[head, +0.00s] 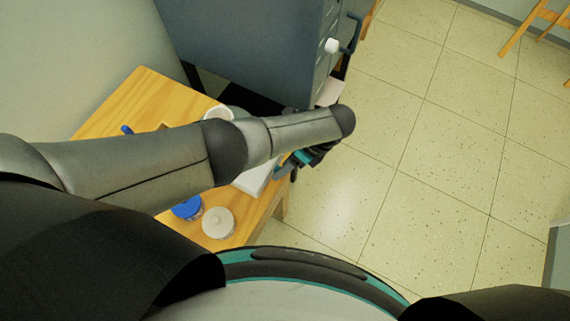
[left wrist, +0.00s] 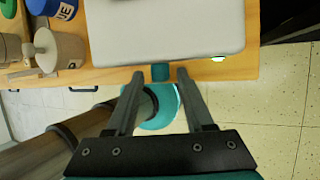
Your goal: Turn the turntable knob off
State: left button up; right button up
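The turntable is a pale grey slab with rounded corners (left wrist: 165,28) on the wooden table. A small teal knob (left wrist: 160,73) sticks out from its front edge, and a small bright light (left wrist: 218,59) shows to its right. In the left wrist view my left gripper (left wrist: 160,76) is open, with one fingertip on each side of the knob and a gap at both sides. In the head view my left arm hides most of the turntable (head: 257,179); my left gripper (head: 297,165) is partly seen at its right end. My right gripper is not in view.
A blue-lidded jar (head: 188,208) and a pale-lidded jar (head: 218,222) stand on the wooden table (head: 135,95). A grey cabinet (head: 255,45) stands beyond it. Tiled floor (head: 410,150) is open to the right. A dark object lies beside the turntable's right side in the wrist view.

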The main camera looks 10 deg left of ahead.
pick_arm(q)
grip_shut()
dwell(0.4)
jog(key=shift+s+r+p, duration=0.1)
jog(key=shift+r+p, duration=0.05)
jog(key=shift+p, duration=0.5)
jog(key=t+p, duration=0.1)
jog(key=p, duration=0.2)
jog(key=t+h+p, duration=0.1)
jog(key=t+p, duration=0.1)
jog(key=p, duration=0.1)
jog(key=shift+s+a+r+n, duration=0.1)
jog(key=shift+s+r+n, duration=0.05)
jog(key=shift+s+n, duration=0.25)
jog(key=shift+t+h+p, duration=0.3)
jog(key=shift+t+p, duration=0.3)
jog(key=shift+t, duration=0.2)
jog(key=shift+s+a+f+n+t+h+p, duration=0.1)
jog(key=shift+s+f+n+t+h+p, duration=0.15)
jog(key=shift+t+p, duration=0.35)
jog(key=shift+w+t, duration=0.1)
jog(key=shift+t, duration=0.2)
